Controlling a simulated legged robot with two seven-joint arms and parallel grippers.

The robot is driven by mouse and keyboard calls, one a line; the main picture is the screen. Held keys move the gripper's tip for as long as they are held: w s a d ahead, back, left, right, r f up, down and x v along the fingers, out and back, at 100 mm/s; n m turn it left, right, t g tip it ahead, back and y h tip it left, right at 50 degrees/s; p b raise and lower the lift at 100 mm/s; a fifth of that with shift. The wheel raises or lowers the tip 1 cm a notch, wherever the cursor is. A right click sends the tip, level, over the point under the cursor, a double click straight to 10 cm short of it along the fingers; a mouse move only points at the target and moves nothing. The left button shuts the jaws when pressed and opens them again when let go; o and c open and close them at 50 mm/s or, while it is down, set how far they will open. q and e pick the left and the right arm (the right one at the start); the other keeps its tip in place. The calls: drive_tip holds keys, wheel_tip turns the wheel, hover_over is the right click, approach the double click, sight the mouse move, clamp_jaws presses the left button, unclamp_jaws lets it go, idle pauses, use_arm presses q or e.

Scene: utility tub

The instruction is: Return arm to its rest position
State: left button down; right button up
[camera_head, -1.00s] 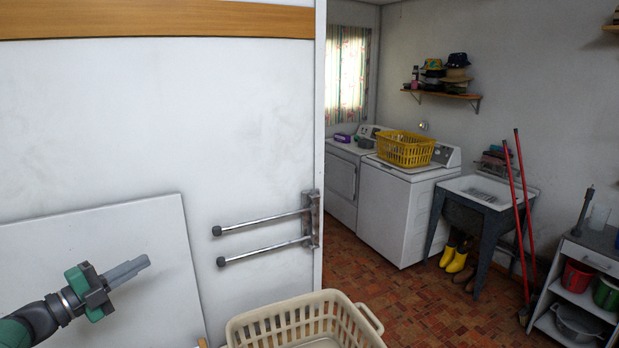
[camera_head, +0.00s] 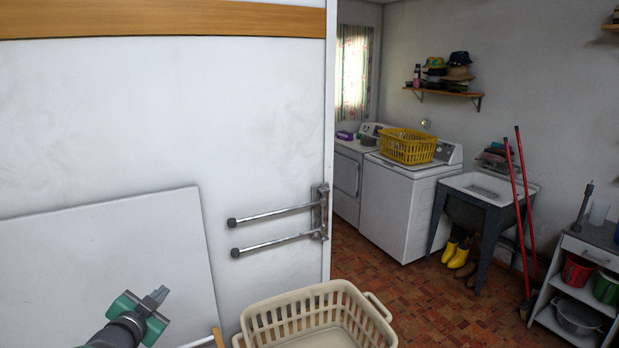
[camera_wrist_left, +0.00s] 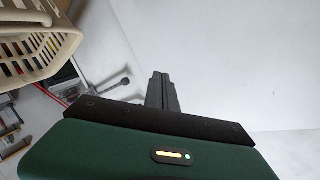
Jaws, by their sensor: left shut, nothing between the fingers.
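My left gripper (camera_head: 157,295) is low at the left in the head view, in front of the white board that leans on the wall. Its fingers are together and hold nothing. In the left wrist view the dark fingers (camera_wrist_left: 162,90) also show closed and empty, with white surface behind them. My right gripper is not in either view.
A beige laundry basket (camera_head: 262,325) stands at the bottom middle, also at the upper left of the wrist view (camera_wrist_left: 38,62). A wall rack with two metal bars (camera_head: 275,214) sticks out above it. A utility sink (camera_head: 480,195) and washer (camera_head: 395,210) stand farther back.

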use_arm(q)
drive_tip(key=s+d+f+n+g, duration=0.1)
drive_tip(key=s+d+f+g, duration=0.1)
drive_tip(key=s+f, duration=0.2)
drive_tip(key=s+d+f+n+g, duration=0.2)
drive_tip(key=s+d+f, duration=0.1)
drive_tip(key=s+f, duration=0.2)
drive_tip(key=s+d+f+n+g, duration=0.2)
drive_tip(key=s+f, duration=0.2)
drive_tip(key=s, duration=0.1)
drive_tip(key=shift+s+d+f+g+y, duration=0.2)
drive_tip(key=shift+d+g+y, duration=0.1)
drive_tip(key=shift+d+g, duration=0.1)
drive_tip(key=s+d+f+n+g+h, duration=0.1)
drive_tip(key=s+d+f+g, duration=0.25)
drive_tip(key=s, duration=0.45)
drive_tip(key=s+d+f+n+g, duration=0.1)
drive_tip(key=s+d+f+g, duration=0.2)
drive_tip(key=s, duration=0.5)
wheel_tip(320, 180, down, 10)
drive_tip(key=d+b, duration=0.1)
drive_tip(key=b, duration=0.9)
drive_tip(key=shift+s+t, duration=0.3)
drive_tip(key=shift+t, duration=0.15)
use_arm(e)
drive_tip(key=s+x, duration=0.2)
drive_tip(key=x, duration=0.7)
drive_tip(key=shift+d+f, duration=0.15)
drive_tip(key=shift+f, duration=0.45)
